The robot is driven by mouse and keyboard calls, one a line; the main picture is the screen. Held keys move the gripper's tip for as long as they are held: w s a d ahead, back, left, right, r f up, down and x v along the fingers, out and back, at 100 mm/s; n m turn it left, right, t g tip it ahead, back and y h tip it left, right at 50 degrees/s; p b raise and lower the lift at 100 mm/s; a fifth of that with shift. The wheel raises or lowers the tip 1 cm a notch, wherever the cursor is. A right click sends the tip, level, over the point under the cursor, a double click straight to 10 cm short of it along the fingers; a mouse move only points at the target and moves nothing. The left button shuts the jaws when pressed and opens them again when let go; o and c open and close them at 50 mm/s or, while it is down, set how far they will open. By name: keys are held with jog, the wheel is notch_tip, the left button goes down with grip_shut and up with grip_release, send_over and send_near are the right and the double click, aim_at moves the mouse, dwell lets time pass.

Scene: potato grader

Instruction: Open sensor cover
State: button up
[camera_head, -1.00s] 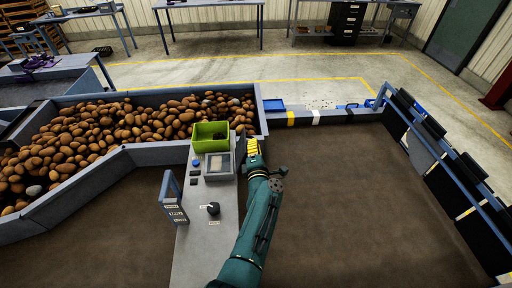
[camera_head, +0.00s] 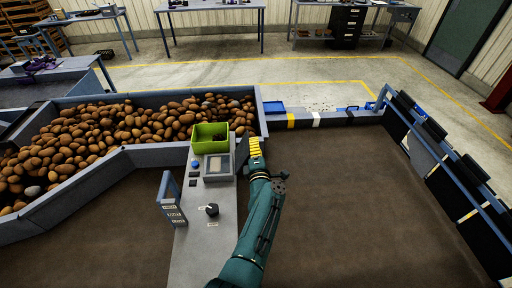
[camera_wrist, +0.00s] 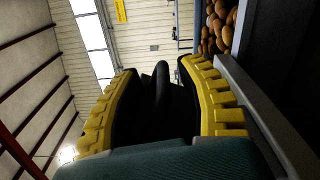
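My gripper (camera_head: 250,149) is beside the right edge of the grey control console (camera_head: 199,241), near its far end. In the wrist view its two yellow-backed fingers (camera_wrist: 153,72) stand apart. A dark upright shape (camera_wrist: 162,84) shows between them; I cannot tell what it is or whether they touch it. A dark flat panel (camera_head: 241,152) stands just left of the gripper in the head view. I cannot tell whether it is the sensor cover. A grey box with a pale window (camera_head: 217,166) sits on the console, left of the gripper. No sensor is clearly visible.
A green bin (camera_head: 210,137) stands at the console's far end. A potato trough (camera_head: 120,127) lies left and behind. The brown surface to the right is clear.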

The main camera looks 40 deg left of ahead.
jog(key=shift+s+d, duration=0.1)
jog(key=shift+d, duration=0.05)
jog(key=shift+s+d+f, duration=0.15)
jog(key=shift+s+d, duration=0.25)
jog(key=v, duration=1)
jog(key=shift+s+d, duration=0.2)
jog(key=shift+d, duration=0.05)
